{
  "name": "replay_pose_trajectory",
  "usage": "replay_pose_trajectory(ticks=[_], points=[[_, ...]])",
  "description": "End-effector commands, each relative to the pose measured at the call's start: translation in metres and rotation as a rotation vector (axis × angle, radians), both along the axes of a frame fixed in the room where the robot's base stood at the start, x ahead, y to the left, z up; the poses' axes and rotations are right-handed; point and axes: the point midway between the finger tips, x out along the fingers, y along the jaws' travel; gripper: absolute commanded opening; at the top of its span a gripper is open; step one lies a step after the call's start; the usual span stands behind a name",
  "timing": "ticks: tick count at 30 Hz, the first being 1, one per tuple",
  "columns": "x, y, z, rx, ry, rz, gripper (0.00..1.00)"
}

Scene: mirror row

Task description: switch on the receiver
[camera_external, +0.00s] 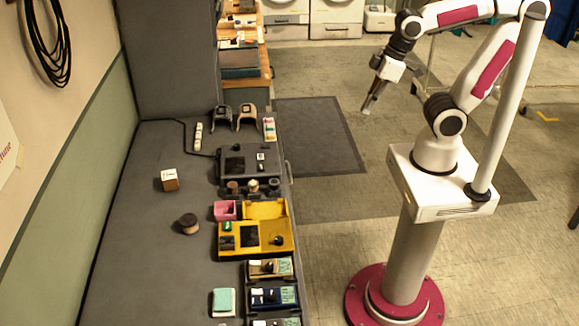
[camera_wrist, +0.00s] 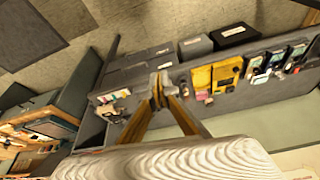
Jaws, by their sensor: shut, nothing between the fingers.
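No readable label marks the receiver, so I cannot tell which device it is. A dark grey unit (camera_external: 236,165) with small knobs and a dark panel lies on the bench. A yellow case (camera_external: 280,233) with a dark panel and a black knob is in front of it; it also shows in the wrist view (camera_wrist: 228,72). Several small boxed devices, one tan (camera_external: 262,268) and one blue (camera_external: 266,298), line the bench's near right edge. My gripper (camera_external: 367,108) is shut and empty, high over the floor right of the bench; its fingertips meet in the wrist view (camera_wrist: 159,88).
The long grey bench (camera_external: 145,260) has free room on its left. A small wood block (camera_external: 170,183), a round brown piece (camera_external: 187,224) and a pink box (camera_external: 226,210) stand on it. Two forked stands (camera_external: 246,116) are at the back. Open floor separates my arm from the bench.

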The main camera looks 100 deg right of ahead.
Motion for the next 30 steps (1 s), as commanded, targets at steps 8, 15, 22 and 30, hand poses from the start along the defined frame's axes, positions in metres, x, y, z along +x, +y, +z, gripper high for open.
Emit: replay_pose_trajectory(ticks=[8, 15, 22, 30], points=[[0.023, -0.014, -0.008, 0.019, 0.057, -0.049, 0.00], [0.046, -0.027, -0.015, 0.032, 0.089, -0.077, 0.00], [0.069, -0.041, -0.023, 0.047, 0.114, -0.095, 0.00], [0.099, -0.061, -0.035, 0.062, 0.135, -0.106, 0.00]])
